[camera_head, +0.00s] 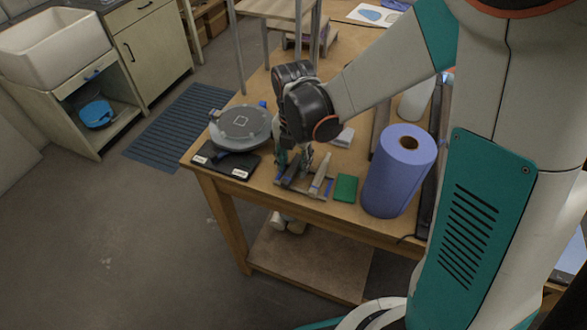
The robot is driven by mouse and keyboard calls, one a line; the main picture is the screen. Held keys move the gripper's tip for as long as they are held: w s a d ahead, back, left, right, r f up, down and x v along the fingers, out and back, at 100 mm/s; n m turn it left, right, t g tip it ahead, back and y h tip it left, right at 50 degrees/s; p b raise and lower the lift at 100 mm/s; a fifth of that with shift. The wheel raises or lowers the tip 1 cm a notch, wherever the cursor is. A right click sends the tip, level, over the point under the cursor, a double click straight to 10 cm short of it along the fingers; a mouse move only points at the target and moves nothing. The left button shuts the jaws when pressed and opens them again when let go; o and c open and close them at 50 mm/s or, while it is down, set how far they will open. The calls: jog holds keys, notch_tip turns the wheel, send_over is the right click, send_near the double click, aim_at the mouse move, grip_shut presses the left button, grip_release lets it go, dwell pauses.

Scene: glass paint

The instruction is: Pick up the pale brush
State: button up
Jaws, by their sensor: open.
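A pale, slim upright thing (322,168) that looks like the pale brush stands at the right part of a small rack (309,192) near the front edge of the wooden table. Its bristles are too small to make out. My gripper (293,163) is open and points down over the left part of the rack, a little left of the pale thing. The gripper hides part of the rack, and darker slim things show beside its fingertips. I cannot tell whether the fingers touch any of them.
Left of the rack are a round grey turntable (241,124) and a black flat scale-like thing (227,160). A white cloth-like thing (343,138) lies behind.

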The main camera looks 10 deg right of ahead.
grip_shut()
dwell(0.3)
